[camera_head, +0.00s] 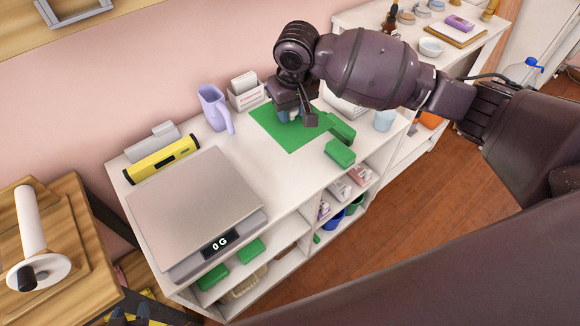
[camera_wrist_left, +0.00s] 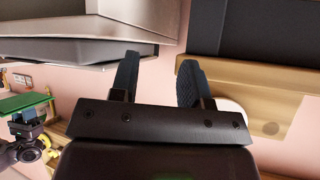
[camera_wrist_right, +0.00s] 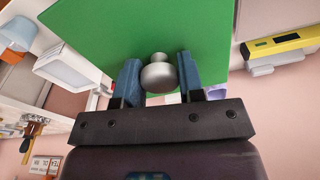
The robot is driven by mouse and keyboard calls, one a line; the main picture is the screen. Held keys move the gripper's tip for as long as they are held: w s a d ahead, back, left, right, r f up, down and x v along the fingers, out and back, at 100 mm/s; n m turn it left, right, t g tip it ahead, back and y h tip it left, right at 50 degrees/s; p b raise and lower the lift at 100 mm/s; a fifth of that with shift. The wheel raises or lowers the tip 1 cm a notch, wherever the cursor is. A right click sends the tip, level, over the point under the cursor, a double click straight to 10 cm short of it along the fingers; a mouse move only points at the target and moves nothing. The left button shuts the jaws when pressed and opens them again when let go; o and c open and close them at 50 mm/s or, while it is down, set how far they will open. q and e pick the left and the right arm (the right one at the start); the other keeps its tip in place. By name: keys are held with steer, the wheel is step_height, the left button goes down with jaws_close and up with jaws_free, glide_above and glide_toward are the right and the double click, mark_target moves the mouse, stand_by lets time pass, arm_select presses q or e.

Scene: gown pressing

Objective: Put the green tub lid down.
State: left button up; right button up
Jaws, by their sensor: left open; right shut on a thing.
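The green tub lid (camera_head: 270,124) is a flat green sheet at the back of the white counter in the head view. A round silver knob (camera_wrist_right: 158,76) stands on its face in the right wrist view, where the lid (camera_wrist_right: 100,30) fills the upper middle. My right gripper (camera_wrist_right: 158,66) is shut on this knob, one finger each side. In the head view my right gripper (camera_head: 290,116) is over the lid and hides part of it. I cannot tell whether the lid touches the counter. My left gripper (camera_wrist_left: 160,68) is open and empty, away from the lid.
A grey scale (camera_head: 190,205) reading 0 G covers the counter's left part. A yellow device (camera_head: 162,158), lilac jug (camera_head: 214,108) and white card box (camera_head: 246,92) stand along the back. Bare counter (camera_head: 270,170) lies between scale and lid.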

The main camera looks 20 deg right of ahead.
steer(key=b, duration=0.3)
glide_above(290, 168)
step_height(290, 168, down, 12)
steer(key=f, duration=0.1)
steer(key=shift+s+f, duration=0.3)
steer(key=shift+f, duration=0.1)
step_height(290, 168, down, 6)
steer(key=shift+r+b, duration=0.2)
steer(key=shift+b, duration=0.75)
steer(key=shift+r, duration=0.15)
arm_select(q)
steer(key=f, duration=0.3)
steer(key=shift+w+d+f+g, duration=0.2)
steer(key=shift+f+g, duration=0.1)
steer(key=shift+f, duration=0.1)
arm_select(e)
steer(key=o, duration=0.9)
arm_select(q)
steer(key=shift+f, duration=0.15)
steer(key=shift+s+f, duration=0.1)
